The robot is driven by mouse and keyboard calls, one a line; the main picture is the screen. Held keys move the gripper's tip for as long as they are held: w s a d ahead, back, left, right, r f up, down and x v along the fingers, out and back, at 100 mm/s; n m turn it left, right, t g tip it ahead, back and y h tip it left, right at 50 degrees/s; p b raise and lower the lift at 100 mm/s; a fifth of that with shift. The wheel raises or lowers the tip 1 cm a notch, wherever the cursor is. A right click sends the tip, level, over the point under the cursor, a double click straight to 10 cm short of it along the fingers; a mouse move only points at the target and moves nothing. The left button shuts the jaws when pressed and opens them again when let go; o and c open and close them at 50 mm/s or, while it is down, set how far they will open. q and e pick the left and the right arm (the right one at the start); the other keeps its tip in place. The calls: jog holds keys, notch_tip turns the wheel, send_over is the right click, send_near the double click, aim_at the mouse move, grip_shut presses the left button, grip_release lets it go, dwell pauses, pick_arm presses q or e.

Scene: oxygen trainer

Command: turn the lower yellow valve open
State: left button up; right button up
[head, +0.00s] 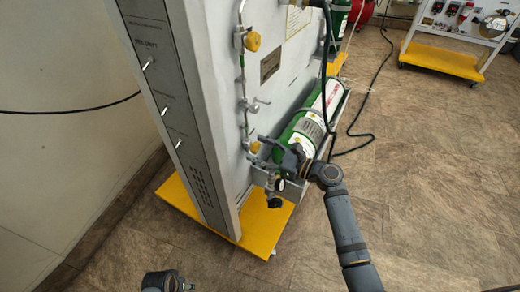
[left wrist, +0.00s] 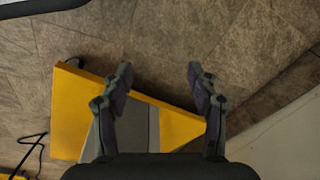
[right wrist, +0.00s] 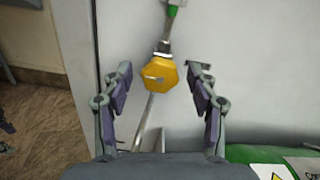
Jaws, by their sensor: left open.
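The lower yellow valve (head: 255,147) is a small knob on a pipe on the grey panel, low down beside the green cylinder. In the right wrist view the yellow valve (right wrist: 158,75) is a faceted knob in the gap between my right fingertips. My right gripper (right wrist: 158,72) is open, with clear space between each finger and the knob; I cannot tell the remaining depth. It also shows in the head view (head: 272,158), partly overlapping the fittings there. My left gripper (left wrist: 159,75) is open and empty, over the floor and the yellow base.
The upper yellow valve (head: 252,41) sits higher on the same pipe. The green cylinder (head: 305,127) lies close to my right gripper. The trainer's yellow base (head: 262,236) juts out at floor level. A black cable (head: 358,140) lies on the floor at right.

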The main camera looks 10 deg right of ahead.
jog(key=c, duration=1.1)
pick_arm(q)
jog(key=shift+s, duration=0.1)
jog(key=shift+f, duration=0.1)
pick_arm(e)
jog(key=shift+n, duration=0.3)
jog(key=shift+n+b, duration=0.3)
jog(key=shift+n, duration=0.9)
pick_arm(q)
notch_tip(320, 180, up, 6)
jog(key=d+b, duration=0.1)
jog(key=shift+w+d, duration=0.15)
jog(key=shift+w, duration=0.1)
pick_arm(e)
jog(key=shift+n, duration=2.1)
